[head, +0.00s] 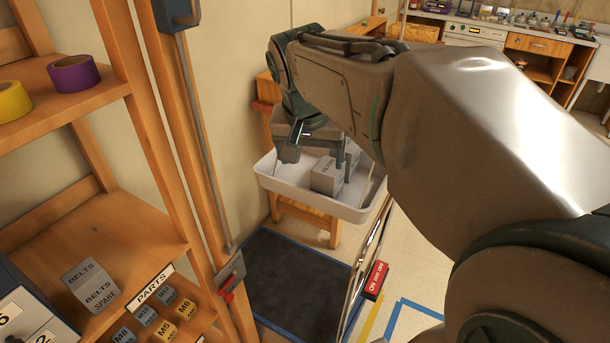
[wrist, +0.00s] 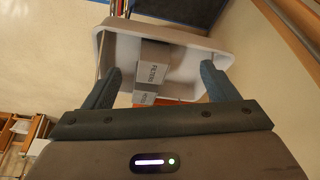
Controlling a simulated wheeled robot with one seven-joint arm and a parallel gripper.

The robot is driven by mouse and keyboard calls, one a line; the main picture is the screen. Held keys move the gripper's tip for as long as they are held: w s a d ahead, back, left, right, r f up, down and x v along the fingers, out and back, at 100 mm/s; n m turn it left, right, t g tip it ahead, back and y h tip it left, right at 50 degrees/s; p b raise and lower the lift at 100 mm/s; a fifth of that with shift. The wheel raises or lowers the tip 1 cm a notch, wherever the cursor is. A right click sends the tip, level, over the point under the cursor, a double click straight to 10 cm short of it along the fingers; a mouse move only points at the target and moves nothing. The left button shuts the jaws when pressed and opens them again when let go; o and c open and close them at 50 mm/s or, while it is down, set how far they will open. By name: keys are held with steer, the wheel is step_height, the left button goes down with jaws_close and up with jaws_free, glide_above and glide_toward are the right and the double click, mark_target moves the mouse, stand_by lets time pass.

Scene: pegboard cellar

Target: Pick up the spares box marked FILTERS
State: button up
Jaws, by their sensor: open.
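The grey spares box (wrist: 152,66) with a light label that seems to read FILTERS stands in a white tray (wrist: 222,42), between my fingers as the wrist view shows it. In the head view a grey box (head: 327,177) shows in the white tray (head: 308,198), its lettering too small to read. My gripper (head: 316,156) is open above the tray; in the wrist view my gripper (wrist: 161,70) has one finger on each side of the box. I cannot tell whether the fingers are level with it. My arm hides part of the tray.
A second grey box (wrist: 145,97) stands close to the first. The tray rests on a wooden stand (head: 312,217) by the wall. A shelf (head: 130,230) at left holds a box marked BELTS (head: 91,284) and small parts boxes. A dark mat (head: 295,278) lies on the floor.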

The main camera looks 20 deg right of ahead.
mark_target(327, 168)
steer(key=w+d+f+m+h+b, duration=0.1)
steer(key=w+d+m+b, duration=0.2)
steer(key=w+d+m, duration=0.15)
steer(key=shift+n, duration=0.45)
steer(key=x, duration=1.3)
steer(key=shift+w+p, duration=0.1)
steer(key=shift+p, duration=0.25)
steer(key=shift+c, duration=0.3)
steer(key=c, duration=1.1)
